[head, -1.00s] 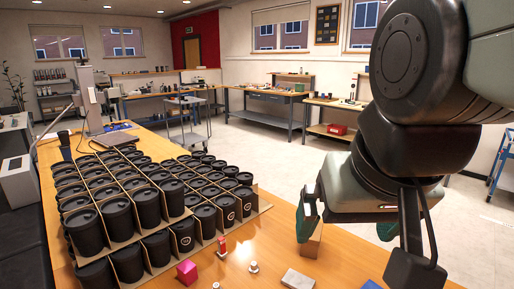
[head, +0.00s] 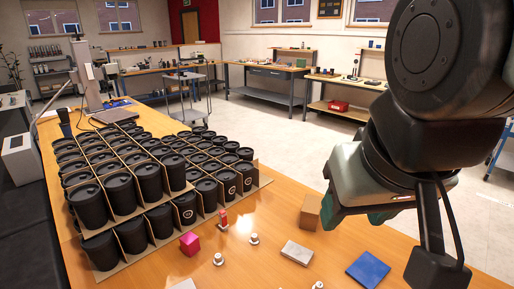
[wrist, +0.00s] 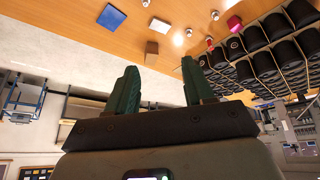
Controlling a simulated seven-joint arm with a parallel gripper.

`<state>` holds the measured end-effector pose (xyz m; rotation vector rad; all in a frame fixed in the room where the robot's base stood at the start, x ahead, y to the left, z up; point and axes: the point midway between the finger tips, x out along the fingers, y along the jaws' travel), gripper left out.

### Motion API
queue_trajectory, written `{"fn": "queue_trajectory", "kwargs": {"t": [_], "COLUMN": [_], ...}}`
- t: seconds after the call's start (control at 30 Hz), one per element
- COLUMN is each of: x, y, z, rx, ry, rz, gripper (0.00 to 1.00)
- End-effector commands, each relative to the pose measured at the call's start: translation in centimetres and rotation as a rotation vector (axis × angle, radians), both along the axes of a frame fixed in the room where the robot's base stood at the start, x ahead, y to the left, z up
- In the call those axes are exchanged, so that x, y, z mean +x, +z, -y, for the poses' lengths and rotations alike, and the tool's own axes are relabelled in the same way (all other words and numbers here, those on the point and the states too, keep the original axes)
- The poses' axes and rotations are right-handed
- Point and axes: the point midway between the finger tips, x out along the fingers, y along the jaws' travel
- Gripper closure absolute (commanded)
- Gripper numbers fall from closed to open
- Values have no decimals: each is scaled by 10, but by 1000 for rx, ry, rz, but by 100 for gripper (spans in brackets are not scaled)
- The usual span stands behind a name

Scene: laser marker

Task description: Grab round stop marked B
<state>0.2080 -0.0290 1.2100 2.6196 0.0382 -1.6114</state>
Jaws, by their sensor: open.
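Several small round metal stops stand on the wooden table: one (head: 254,239) near the red piece, one (head: 218,259) by the pink cube, and one (head: 318,285) at the bottom edge. The wrist view also shows small round stops (wrist: 189,32) at its top. The letters on them are too small to read, so I cannot tell which is B. My gripper (wrist: 158,72) is open, with its two green fingers apart and nothing between them. In the head view its green fingers (head: 385,214) are partly hidden, above the table's right side.
A wooden block (head: 310,212), grey plate (head: 297,253), blue square (head: 368,270), pink cube (head: 189,244) and red piece (head: 223,220) lie around the stops. Black lidded cups (head: 147,183) in cardboard dividers fill the left side. The table's right edge is clear.

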Motion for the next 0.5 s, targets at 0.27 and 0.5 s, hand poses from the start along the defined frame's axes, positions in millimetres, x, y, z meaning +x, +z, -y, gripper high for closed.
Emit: {"fn": "queue_trajectory", "kwargs": {"t": [0.27, 0.5], "x": [67, 144], "y": [-37, -86], "z": [19, 17], "rx": [-319, -689], "ry": [208, 478], "rz": [-224, -385], "gripper": [48, 48]}}
